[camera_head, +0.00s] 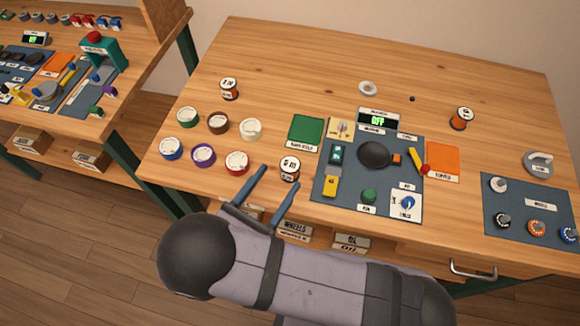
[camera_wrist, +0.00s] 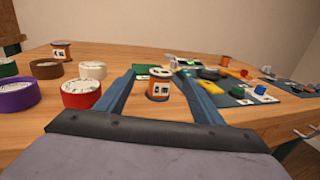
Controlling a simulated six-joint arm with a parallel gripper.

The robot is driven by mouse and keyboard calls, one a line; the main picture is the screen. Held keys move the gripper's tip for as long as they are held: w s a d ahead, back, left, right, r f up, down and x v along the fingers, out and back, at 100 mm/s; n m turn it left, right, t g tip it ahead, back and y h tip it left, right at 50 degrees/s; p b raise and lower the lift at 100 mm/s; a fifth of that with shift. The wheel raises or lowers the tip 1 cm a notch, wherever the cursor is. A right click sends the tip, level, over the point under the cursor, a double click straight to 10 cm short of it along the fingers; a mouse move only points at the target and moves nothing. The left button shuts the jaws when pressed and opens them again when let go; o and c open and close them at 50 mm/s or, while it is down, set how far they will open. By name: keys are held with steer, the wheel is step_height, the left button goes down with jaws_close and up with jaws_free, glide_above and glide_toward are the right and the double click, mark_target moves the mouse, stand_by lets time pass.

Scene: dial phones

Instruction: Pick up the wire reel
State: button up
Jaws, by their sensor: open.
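In the wrist view the same reel (camera_wrist: 158,84) shows between my two fingers. My gripper (camera_head: 281,176) is open and empty, with its blue fingertips close in front of the reel. I cannot tell whether a finger touches it. A second similar reel (camera_head: 229,88) stands at the back left, and a third orange reel (camera_head: 461,118) at the back right.
Rolls of tape, including a red one (camera_head: 237,162) and a purple one (camera_head: 203,155), stand close to the left. A green square (camera_head: 306,133) lies behind the reel. A blue mat (camera_head: 335,205) with several tools lies to the right. The far middle of the table is mostly clear.

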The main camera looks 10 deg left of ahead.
steer(key=shift+p+x, duration=1.2)
steer(key=shift+x, duration=2.1)
steer(key=shift+d+f, duration=0.1)
steer(key=c, duration=1.2)
steer(key=shift+r+b, duration=0.3)
steer(key=shift+r, duration=4.7)
step_height(320, 180, up, 5)
steer(key=p, duration=0.4)
glide_above(290, 164)
steer(key=shift+f, duration=0.25)
